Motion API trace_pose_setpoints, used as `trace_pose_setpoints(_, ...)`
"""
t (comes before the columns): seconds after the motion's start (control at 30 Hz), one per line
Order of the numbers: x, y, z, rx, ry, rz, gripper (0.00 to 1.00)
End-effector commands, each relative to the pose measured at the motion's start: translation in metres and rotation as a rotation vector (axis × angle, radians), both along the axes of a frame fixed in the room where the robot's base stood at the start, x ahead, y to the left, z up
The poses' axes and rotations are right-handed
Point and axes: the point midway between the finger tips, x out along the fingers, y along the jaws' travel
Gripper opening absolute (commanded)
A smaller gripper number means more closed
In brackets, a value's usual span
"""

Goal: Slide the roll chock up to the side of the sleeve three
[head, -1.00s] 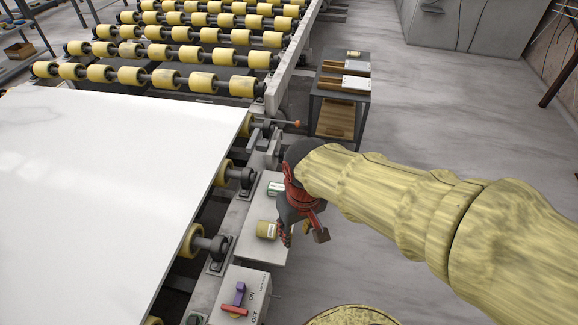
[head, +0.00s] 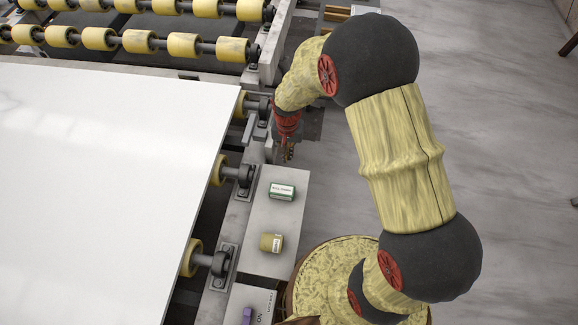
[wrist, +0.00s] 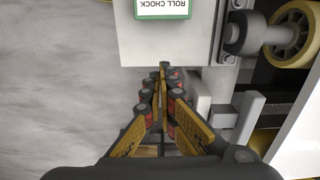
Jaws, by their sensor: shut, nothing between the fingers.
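The roll chock (head: 282,191) is a small green and white box lying on a grey side shelf (head: 262,217). Its label reads "ROLL CHOCK" upside down in the wrist view (wrist: 163,8), where only part of it shows. A short yellow cylinder with a pale label (head: 271,243), which looks like sleeve three, is on the same shelf nearer to me. Its label is too small to read. My gripper (head: 288,157) is shut and empty, just past the far end of the shelf. In the wrist view its fingertips (wrist: 163,67) meet near the shelf edge, apart from the chock.
A large white slab (head: 100,170) lies on the left over yellow rollers (head: 190,258), whose brackets stand beside the shelf. A switch box with a purple knob (head: 247,313) is at the near end. Open floor (head: 510,170) lies to the right.

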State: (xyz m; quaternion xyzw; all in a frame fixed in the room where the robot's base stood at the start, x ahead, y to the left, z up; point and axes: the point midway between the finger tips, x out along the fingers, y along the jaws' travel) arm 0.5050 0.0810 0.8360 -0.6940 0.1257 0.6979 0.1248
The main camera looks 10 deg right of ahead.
Motion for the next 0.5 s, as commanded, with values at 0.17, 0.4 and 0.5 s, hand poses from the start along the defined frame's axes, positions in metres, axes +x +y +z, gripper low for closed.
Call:
trace_pose_setpoints(0.17,0.0,0.0,-0.006,0.001,-0.004,-0.034,0.0)
trace_pose_setpoints(0.4,-0.001,0.0,-0.042,0.0,0.0,-0.034,0.0)
trace_pose_setpoints(0.5,-0.001,0.0,-0.061,0.0,0.0,-0.034,0.0)
